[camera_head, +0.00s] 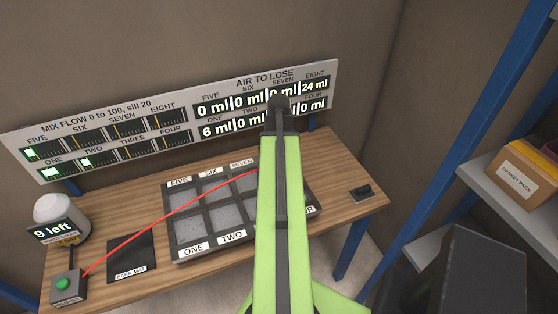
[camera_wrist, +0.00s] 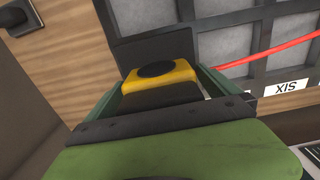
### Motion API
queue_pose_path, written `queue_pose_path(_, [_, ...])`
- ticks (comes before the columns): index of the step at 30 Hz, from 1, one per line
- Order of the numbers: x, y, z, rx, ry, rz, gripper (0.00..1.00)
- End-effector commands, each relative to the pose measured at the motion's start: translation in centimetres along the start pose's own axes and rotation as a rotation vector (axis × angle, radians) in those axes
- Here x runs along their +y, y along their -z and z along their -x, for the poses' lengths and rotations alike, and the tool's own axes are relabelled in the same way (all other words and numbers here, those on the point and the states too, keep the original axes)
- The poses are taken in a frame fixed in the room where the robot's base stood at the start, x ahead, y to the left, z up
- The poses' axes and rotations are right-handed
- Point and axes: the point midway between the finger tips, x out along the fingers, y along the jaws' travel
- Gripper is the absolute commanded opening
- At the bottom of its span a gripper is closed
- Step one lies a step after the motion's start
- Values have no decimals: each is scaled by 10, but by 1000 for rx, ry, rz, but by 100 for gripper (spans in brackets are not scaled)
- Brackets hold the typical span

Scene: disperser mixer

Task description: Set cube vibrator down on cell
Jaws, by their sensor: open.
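In the wrist view, the cube vibrator is a yellow block (camera_wrist: 178,74) with a round black top. It sits between the jaws of my gripper (camera_wrist: 170,92), which are open, with a jaw on either side. My arm hides it in the head view. The grey tray of cells (camera_head: 183,258) lies on the table, and its grid also shows in the wrist view (camera_wrist: 288,70). The labels FIVE, SIX, SEVEN, ONE and TWO are readable. My arm covers the tray's right part. I cannot tell whether the vibrator touches a cell floor.
A red cable (camera_head: 150,232) runs from the green-button box (camera_head: 67,286) across the tray to behind my arm. The dark park mat (camera_head: 131,257) is empty. A "9 left" jar (camera_head: 62,215) stands at left. The display board (camera_head: 120,130) shows EIGHT 24 ml, ONE 6 ml. Shelving stands at right.

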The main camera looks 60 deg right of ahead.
Motion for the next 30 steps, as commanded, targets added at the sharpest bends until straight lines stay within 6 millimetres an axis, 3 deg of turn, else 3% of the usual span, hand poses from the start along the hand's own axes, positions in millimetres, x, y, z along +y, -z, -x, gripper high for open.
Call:
queue_pose_path(8, [0, 0, 18, 0, 0, 0, 100])
queue_pose_path(30, [0, 0, 170, 0, 0, 0, 100])
